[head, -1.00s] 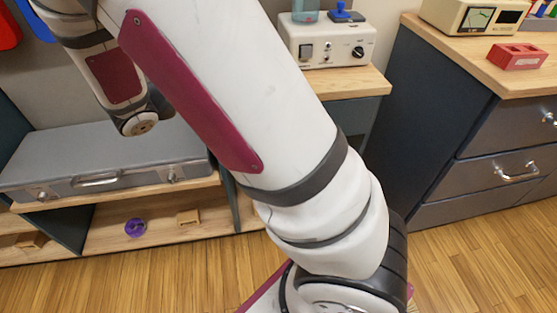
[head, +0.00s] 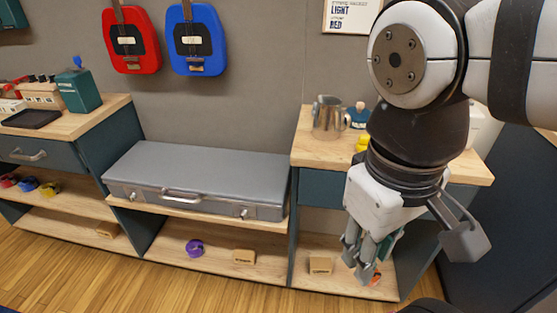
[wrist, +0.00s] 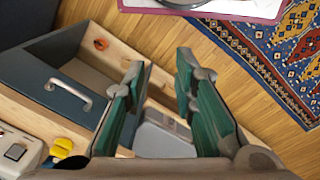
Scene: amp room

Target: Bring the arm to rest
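My arm comes in from the upper right in the head view. My gripper (head: 362,265) hangs down from it at the right, in front of the right-hand wooden-topped cabinet (head: 315,150). In the wrist view my gripper's green-padded fingers (wrist: 160,68) stand apart with nothing between them. The gripper appears to be in free space, apart from the shelf behind it, and it hides part of that cabinet's front.
A closed grey case (head: 215,172) lies on the middle shelf. A metal jug (head: 328,117) stands on the right cabinet. Red (head: 133,40) and blue (head: 196,40) guitars hang on the wall. A patterned rug (wrist: 280,60) lies on the floor, which has bare room.

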